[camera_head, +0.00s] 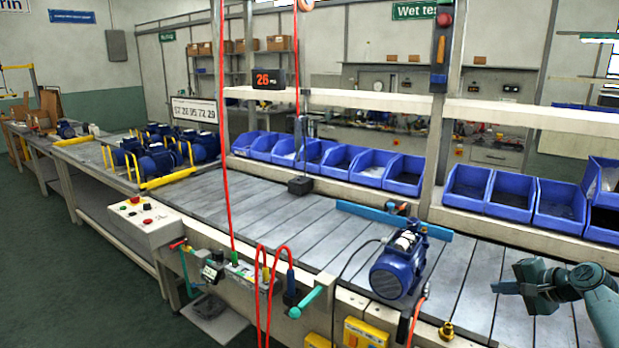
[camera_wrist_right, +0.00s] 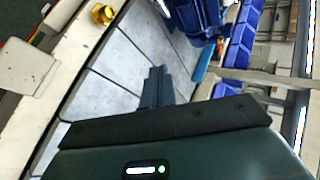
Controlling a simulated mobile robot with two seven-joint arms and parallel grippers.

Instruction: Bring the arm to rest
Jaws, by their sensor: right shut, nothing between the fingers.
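My right gripper (camera_head: 508,287) is at the right of the head view, above the slatted conveyor (camera_head: 455,265). Its fingers are shut with nothing between them, and they point left towards a blue pump (camera_head: 398,268). The pump stands on the conveyor near its front edge, clear of the gripper. In the right wrist view the shut fingers (camera_wrist_right: 156,86) show over the grey slats, and part of the blue pump (camera_wrist_right: 195,15) shows at the top. My left gripper is not in view.
A brass fitting (camera_head: 446,330) sits on the conveyor's front edge; it also shows in the wrist view (camera_wrist_right: 103,14). Blue bins (camera_head: 517,199) line the back. A blue bar (camera_head: 392,217) lies behind the pump. Red hoses (camera_head: 226,130) hang at the left. Several more pumps (camera_head: 160,160) stand far left.

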